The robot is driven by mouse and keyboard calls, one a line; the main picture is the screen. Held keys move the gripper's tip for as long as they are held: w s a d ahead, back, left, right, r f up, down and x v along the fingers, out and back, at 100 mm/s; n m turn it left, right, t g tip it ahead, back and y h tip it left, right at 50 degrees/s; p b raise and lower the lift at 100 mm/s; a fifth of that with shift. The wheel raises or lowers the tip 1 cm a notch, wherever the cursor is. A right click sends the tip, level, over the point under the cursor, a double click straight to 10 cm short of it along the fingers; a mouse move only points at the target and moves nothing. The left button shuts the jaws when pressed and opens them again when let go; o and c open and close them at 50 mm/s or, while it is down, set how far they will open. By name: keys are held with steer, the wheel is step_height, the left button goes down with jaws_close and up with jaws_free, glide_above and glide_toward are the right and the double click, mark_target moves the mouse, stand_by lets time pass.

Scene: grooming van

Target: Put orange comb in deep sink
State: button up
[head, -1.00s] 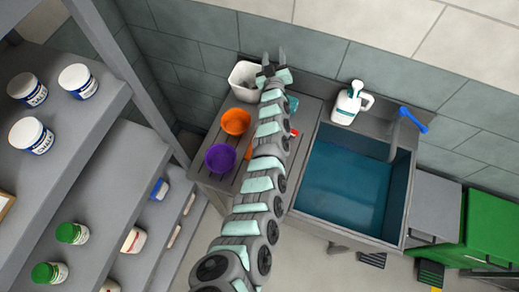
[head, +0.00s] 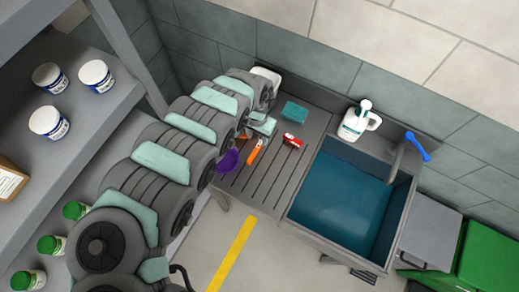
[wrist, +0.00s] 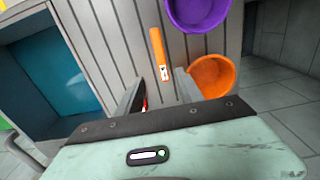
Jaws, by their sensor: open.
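The orange comb (head: 255,152) lies on the grooved drainboard left of the deep sink. In the wrist view the long orange comb (wrist: 157,46) lies ahead of my fingertips, its pale marked end nearest them. My gripper (wrist: 161,92) is open and empty, with the comb beyond the gap between its fingers. In the head view my gripper (head: 258,127) is over the drainboard, its fingers partly hidden by my arm. The deep sink (head: 345,200) is right of the drainboard, with a blue inside; it also shows at the left of the wrist view (wrist: 58,75).
A purple bowl (wrist: 197,12) and an orange bowl (wrist: 212,76) stand close to the comb. A red-and-white item (head: 292,140) and a teal block (head: 295,111) lie on the drainboard. A white bottle (head: 356,121) and blue-handled tap (head: 417,147) stand behind the sink.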

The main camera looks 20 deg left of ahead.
mark_target(256, 149)
step_height(256, 149, down, 3)
steer(key=shift+s+f+b, duration=0.15)
steer(key=shift+b, duration=0.95)
steer(key=shift+s+f+p, duration=0.1)
steer(key=shift+f+p, duration=0.2)
steer(key=shift+f, duration=2.65)
steer(key=shift+a+f, duration=0.2)
steer(key=shift+f, duration=0.6)
jaws_close()
